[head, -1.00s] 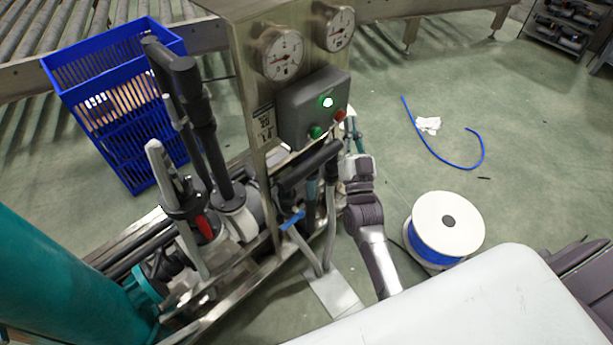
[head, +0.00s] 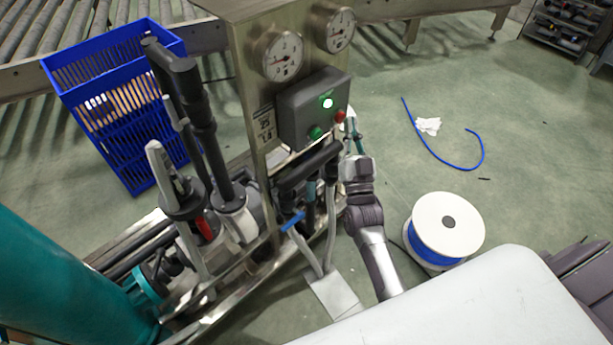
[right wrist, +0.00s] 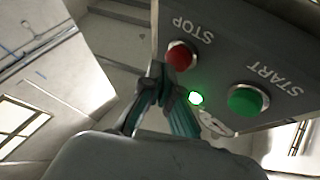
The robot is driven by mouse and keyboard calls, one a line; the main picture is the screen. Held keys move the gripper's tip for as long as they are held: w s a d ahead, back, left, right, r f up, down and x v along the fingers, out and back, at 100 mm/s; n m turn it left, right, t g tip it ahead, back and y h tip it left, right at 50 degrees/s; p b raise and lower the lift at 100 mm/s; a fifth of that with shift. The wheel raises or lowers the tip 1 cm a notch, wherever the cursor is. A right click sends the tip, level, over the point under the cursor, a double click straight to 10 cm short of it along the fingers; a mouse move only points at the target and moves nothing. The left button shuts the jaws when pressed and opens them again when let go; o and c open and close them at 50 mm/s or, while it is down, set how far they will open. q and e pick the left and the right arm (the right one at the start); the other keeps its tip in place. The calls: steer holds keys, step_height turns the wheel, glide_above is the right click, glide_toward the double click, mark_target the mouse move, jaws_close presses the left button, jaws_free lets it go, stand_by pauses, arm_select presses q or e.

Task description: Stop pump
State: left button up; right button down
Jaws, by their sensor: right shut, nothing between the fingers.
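The dark control box (head: 314,108) is on the steel pump frame. Its red STOP button (head: 340,115) is at the right end and its green START button (head: 316,132) is lower left. A lamp (head: 327,103) is lit. My right gripper (head: 351,124) is shut and empty, just beside the red button. In the right wrist view, the closed teal fingertips (right wrist: 164,74) are close to the red STOP button (right wrist: 180,56); I cannot tell if they touch it. The lamp (right wrist: 195,98) glows green there, beside the START button (right wrist: 248,99). My left gripper is not in view.
Two gauges (head: 279,54) sit above the box. Black-handled lances (head: 200,120) and a teal cylinder (head: 60,280) stand to the left. A blue crate (head: 125,125) is behind them. A white spool (head: 447,225) and a blue hose (head: 440,158) lie on open floor to the right.

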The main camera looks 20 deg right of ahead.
steer(key=shift+w, duration=0.15)
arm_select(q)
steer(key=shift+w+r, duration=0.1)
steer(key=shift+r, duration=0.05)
arm_select(e)
steer(key=shift+w+a, duration=0.2)
steer(key=shift+w, duration=0.05)
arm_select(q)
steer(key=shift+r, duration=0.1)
arm_select(e)
steer(key=shift+s, duration=0.15)
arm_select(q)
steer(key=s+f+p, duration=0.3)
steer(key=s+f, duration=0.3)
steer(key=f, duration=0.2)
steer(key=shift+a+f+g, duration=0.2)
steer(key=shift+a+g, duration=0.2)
arm_select(e)
steer(key=s+d, duration=0.2)
steer(key=s, duration=0.4)
steer(key=shift+d, duration=0.35)
